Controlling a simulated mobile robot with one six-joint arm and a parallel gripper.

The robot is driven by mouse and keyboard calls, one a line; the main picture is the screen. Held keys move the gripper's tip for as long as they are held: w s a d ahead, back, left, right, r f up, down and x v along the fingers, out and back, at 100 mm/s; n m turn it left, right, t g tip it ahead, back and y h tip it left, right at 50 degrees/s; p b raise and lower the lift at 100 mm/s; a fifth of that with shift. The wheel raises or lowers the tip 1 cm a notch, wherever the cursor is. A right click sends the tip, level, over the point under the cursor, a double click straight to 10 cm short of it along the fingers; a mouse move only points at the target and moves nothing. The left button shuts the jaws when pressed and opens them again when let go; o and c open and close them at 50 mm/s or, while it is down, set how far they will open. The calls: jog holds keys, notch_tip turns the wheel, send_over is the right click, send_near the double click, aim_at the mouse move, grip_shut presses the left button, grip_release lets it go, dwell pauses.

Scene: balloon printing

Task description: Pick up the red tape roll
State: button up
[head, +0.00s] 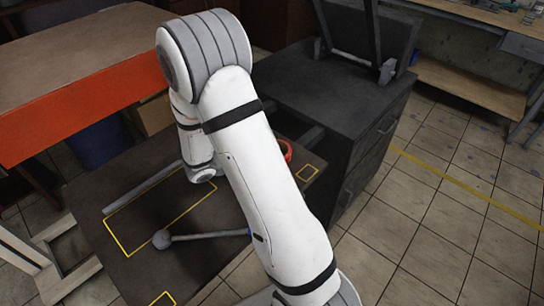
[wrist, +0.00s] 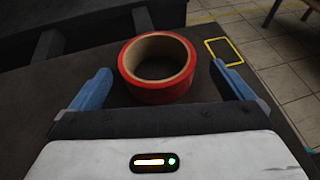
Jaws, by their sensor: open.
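The red tape roll (wrist: 158,93) lies flat on the dark table top in the wrist view, its tan cardboard core showing. In the head view only a small red edge of the roll (head: 287,150) shows past my arm, which hides the rest. My gripper (wrist: 163,80) is open in the wrist view. Its two blue fingers stand apart, one to the left of the roll and one to the right, with a gap on each side. Nothing is held. In the head view my gripper is hidden behind my arm.
The dark table (head: 190,265) has yellow outlined rectangles. A grey rod with a round end (head: 162,239) lies on it. A black cabinet (head: 345,95) stands at the table's far right, close behind the roll. An orange-sided bench (head: 80,105) is at the left.

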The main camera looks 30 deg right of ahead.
jog(key=x, duration=0.4)
jog(key=shift+d, duration=0.15)
jog(key=shift+c, duration=0.2)
jog(key=c, duration=0.9)
jog(key=shift+o, duration=0.2)
